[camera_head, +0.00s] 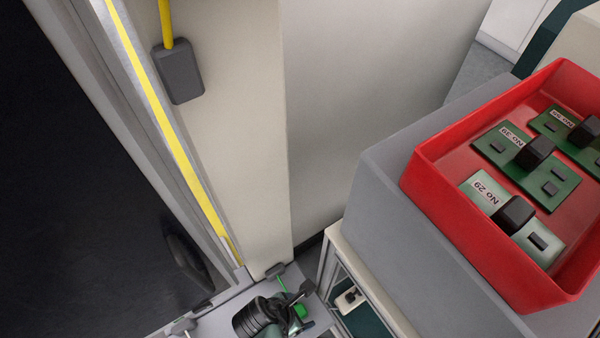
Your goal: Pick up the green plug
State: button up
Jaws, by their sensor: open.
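Whether the gripper touches the plug cannot be told.
A dark plug on a yellow cable (180,75) hangs by the pale wall at upper left. A red tray (436,195) with several labelled green boards sits on a grey cabinet (400,235) at right. A dark opening lies at left. A pale frame stands right of the gripper.

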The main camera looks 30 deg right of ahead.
aim_at(300, 311)
grip_shut()
dwell(0.4)
notch_tip(300, 311, up, 10)
jog(key=p, duration=0.3)
jog(key=shift+p, duration=0.3)
jog(key=shift+r+p, duration=0.3)
jog(key=shift+p, duration=0.8)
jog(key=p, duration=0.3)
jog(key=shift+a+r, duration=0.2)
jog(key=shift+a, duration=0.05)
jog(key=shift+f+p, duration=0.15)
jog(key=shift+p, duration=0.6)
jog(key=shift+a, duration=0.2)
